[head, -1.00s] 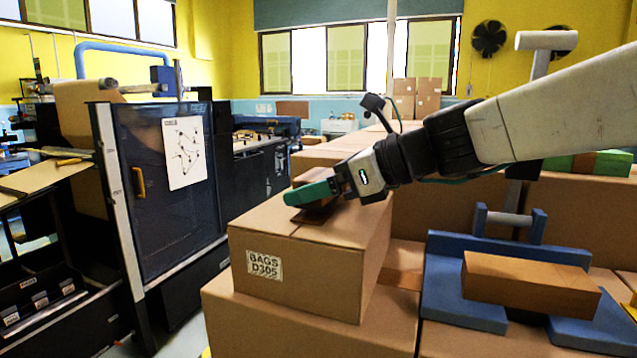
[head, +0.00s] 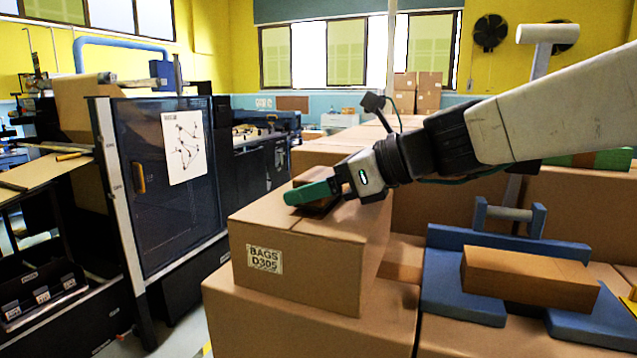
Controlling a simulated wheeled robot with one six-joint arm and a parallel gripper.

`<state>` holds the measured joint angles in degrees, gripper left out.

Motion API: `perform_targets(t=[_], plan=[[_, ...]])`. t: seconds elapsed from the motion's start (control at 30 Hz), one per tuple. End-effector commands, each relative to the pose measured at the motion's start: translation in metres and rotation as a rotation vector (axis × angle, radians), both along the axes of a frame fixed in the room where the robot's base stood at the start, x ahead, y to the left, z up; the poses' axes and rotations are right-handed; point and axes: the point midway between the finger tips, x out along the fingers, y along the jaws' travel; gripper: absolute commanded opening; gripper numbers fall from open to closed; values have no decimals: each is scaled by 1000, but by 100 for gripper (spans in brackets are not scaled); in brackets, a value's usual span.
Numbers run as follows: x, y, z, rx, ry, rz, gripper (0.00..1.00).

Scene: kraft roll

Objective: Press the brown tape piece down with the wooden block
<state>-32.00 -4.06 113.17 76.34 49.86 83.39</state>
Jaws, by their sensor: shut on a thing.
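A closed cardboard box (head: 345,235) labelled "BAGS D305" stands in the middle of the head view. My gripper (head: 316,190), with a green finger toward the camera, is over its top. It is shut on a brown block (head: 310,174), most likely the wooden block, which shows above the finger and is mostly hidden by it. A dark brown patch (head: 322,211), likely the tape piece, shows just below the finger on the box top. I cannot tell whether the block touches it.
A blue stand (head: 455,295) at the right bears an orange-brown block (head: 530,280). More cardboard boxes lie below and behind. A dark machine cabinet (head: 165,195) stands at the left. The box top around my gripper is clear.

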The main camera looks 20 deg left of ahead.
Motion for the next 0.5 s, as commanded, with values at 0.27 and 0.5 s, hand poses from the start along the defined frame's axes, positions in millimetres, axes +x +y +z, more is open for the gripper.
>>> perform_targets(t=[0.27, 0.5], plan=[[0, 0, -1, -2, 1, 1, 55], [0, 0, 11, -1, -2, 1, 55]])
